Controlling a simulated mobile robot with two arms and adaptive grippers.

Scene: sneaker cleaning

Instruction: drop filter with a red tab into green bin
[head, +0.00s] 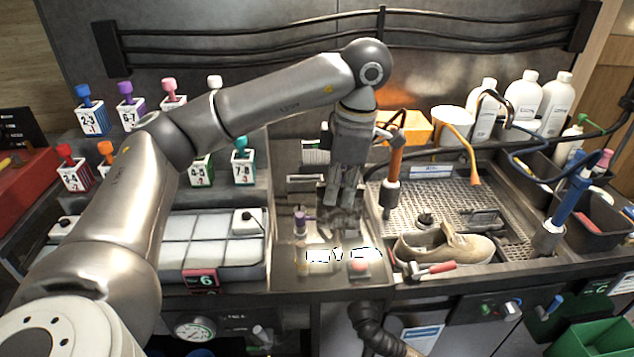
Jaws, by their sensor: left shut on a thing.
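My left gripper (340,205) reaches in from the left and points down over the middle of the counter. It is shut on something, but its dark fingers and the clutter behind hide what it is. I cannot make out a filter with a red tab for certain. A small red piece (359,267) shows low on the clear-sided station below the gripper; I cannot tell whether it is a tab. The green bin (597,341) stands at the bottom right corner, below counter level, partly cut off by the frame. My right gripper is not in view.
A beige shoe (446,246) lies in the sink area right of the gripper, with a red-handled tool (432,270) in front. An orange-handled tool (396,165) stands close to the gripper's right. White bottles (524,95) stand at the back right. A white-celled tray (212,252) sits left.

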